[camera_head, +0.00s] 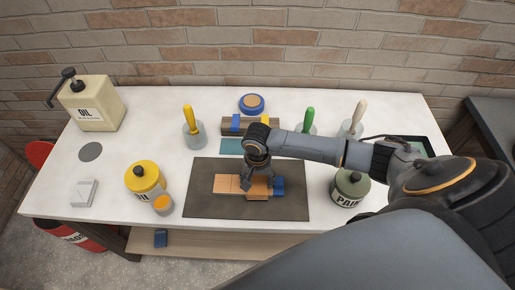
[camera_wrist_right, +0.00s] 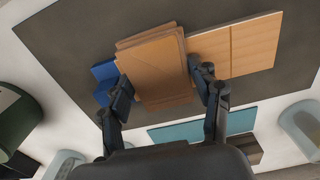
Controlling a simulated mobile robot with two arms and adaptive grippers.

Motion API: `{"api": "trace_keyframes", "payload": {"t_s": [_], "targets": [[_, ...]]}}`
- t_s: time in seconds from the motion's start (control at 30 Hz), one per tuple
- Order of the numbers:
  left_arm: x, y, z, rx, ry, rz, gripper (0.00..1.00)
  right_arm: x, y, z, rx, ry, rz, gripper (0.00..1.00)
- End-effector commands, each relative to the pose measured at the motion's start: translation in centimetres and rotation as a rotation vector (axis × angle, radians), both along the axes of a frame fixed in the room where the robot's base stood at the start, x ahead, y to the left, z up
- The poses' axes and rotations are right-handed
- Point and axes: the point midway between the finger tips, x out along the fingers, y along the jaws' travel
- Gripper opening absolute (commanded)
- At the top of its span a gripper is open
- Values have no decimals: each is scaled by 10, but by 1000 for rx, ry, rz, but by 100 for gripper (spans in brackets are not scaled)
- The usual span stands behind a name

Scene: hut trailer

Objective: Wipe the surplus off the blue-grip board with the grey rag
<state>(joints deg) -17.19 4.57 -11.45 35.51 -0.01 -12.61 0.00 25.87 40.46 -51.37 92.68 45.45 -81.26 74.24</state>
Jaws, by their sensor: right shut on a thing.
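The board (camera_head: 228,184) lies on the dark mat, pale orange wood with seams across it and a blue grip (camera_head: 278,186) at its right end. In the wrist view the wood (camera_wrist_right: 245,45) shows at right and the blue grip (camera_wrist_right: 103,72) at left. My right gripper (camera_head: 257,182) points down over the board, shut on a tan, layered, folded cloth-like thing (camera_wrist_right: 155,62). That thing lies over or just above the board; contact is hard to tell. A light grey folded thing (camera_head: 84,193), perhaps a rag, lies at the table's left. My left gripper is not in view.
The dark mat (camera_head: 205,200) has bare room left of the board. A yellow oil can (camera_head: 145,180) and small jar (camera_head: 163,204) stand left, a green paint can (camera_head: 350,187) right. Behind are brush pots (camera_head: 194,134), a teal sheet (camera_head: 230,146) and a blue-rimmed disc (camera_head: 251,103).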

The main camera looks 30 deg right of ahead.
Motion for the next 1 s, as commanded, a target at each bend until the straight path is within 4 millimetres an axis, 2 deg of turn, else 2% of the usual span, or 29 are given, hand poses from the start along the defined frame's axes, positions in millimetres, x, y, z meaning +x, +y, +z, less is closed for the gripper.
{"api": "trace_keyframes", "payload": {"t_s": [0.1,0.37,0.47,0.67,1.0], "targets": [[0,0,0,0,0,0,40,-3,1,-1,0,4,1,38],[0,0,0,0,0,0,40,14,-10,1,-1,2,-1,38],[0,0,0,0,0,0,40,15,-11,1,0,2,1,38],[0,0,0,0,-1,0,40,7,-4,-2,1,2,1,38],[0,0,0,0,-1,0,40,23,20,0,3,0,1,38]]}}
